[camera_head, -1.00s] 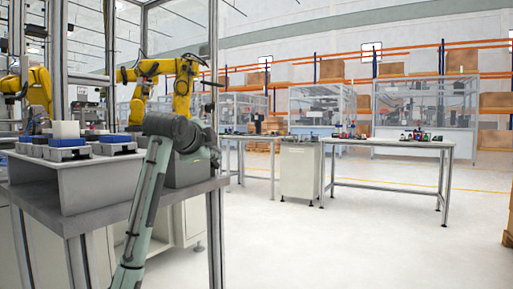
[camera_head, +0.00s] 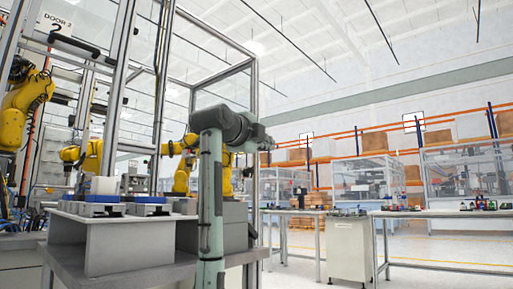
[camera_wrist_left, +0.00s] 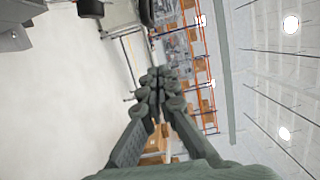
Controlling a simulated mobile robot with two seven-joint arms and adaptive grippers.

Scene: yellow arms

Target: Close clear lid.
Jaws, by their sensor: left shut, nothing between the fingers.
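A clear panel in a metal frame (camera_head: 222,92) shows at the upper middle of the head view, on the enclosure behind my arm. It looks tilted; I cannot tell for sure that it is the clear lid. My left arm rises in front of the enclosure, and my left gripper (camera_head: 267,143) points away to the right, small and partly hidden by its wrist. The left wrist view shows its fingers (camera_wrist_left: 155,80) together with nothing between them. It touches nothing that I can see. My right gripper is in neither view.
A grey bench (camera_head: 135,268) with a raised stand (camera_head: 130,245) holds blue and grey fixtures (camera_head: 100,208) and a white block (camera_head: 104,186). Yellow robot arms (camera_head: 25,105) stand inside the enclosure. Worktables (camera_head: 450,213) stand at right; open floor (camera_head: 430,275) lies before them.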

